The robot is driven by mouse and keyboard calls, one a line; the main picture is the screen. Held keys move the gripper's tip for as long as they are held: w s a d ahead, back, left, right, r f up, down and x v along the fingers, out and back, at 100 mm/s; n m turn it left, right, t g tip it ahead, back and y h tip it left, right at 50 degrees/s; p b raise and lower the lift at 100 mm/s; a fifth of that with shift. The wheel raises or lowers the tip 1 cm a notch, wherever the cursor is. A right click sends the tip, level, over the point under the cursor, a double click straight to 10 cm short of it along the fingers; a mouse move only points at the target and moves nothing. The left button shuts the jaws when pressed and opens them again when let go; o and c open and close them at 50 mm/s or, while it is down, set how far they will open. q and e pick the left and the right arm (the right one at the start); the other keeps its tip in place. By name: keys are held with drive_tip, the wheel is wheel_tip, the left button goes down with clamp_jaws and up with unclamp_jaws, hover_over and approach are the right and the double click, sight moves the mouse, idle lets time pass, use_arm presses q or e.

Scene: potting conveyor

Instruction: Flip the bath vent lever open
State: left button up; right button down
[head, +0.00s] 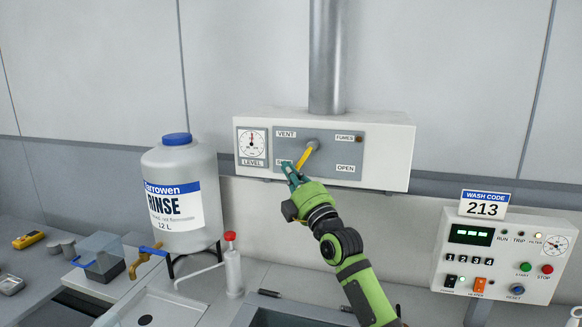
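The vent lever (305,157) is yellow and sits on the grey panel of a white wall box (385,150) labelled VENT. It slants down-left from its grey pivot, toward a label that is partly hidden, probably SHUT. The OPEN label (346,168) is at the lower right of the panel. My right gripper (291,172) is up at the panel, with its teal fingertips at or just beside the lever's lower end. I cannot tell whether they touch or grip it. My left gripper is out of view.
A LEVEL gauge (252,146) is left of the lever. A wash control panel (505,250) is at the right. The wall right of the box is clear.

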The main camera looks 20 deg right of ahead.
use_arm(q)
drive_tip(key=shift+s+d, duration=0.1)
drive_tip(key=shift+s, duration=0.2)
use_arm(e)
drive_tip(key=shift+f, duration=0.15)
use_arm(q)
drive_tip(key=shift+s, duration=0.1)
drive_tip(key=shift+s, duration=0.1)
